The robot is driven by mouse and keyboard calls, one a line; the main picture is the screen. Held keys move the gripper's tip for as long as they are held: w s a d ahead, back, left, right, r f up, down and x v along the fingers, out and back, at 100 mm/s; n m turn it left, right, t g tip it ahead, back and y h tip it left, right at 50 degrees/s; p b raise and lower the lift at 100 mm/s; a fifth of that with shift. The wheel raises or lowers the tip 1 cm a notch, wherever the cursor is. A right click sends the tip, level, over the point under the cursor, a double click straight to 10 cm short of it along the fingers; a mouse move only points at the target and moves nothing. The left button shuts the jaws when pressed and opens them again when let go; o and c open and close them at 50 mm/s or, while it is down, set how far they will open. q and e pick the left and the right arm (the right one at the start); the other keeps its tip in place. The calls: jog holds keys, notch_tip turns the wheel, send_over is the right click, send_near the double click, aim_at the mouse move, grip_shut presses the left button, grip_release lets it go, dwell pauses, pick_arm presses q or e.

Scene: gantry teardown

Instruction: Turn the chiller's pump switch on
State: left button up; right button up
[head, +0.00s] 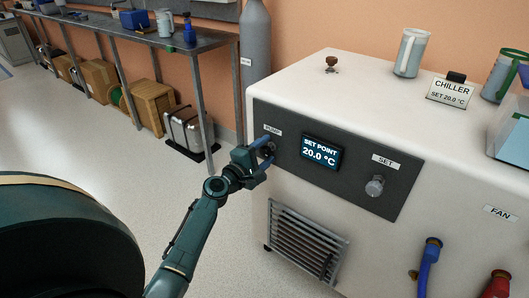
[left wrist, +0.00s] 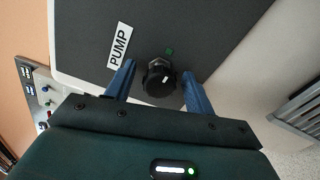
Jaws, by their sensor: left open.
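The chiller (head: 300,205) is a white cabinet with a dark front panel. Its pump switch (left wrist: 158,78) is a black round knob with a pale mark, beside the PUMP label (left wrist: 119,46) in the left wrist view. A small green mark (left wrist: 169,51) sits beside the knob. In the head view the knob is mostly hidden behind my left gripper (head: 268,153). My left gripper's blue fingers (left wrist: 157,85) are open, one on each side of the knob; I cannot tell whether they touch it. My right gripper is not in view.
A display (head: 321,152) reads SET POINT 20.0 °C, with a SET knob (head: 375,186) to its right. Mugs and a CHILLER sign (head: 450,90) stand on top. A grey cylinder (head: 256,65) stands behind. Blue and red hose fittings project low on the right.

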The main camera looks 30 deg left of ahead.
pick_arm(q)
jog(key=s+a, duration=0.1)
jog(key=s, duration=1.2)
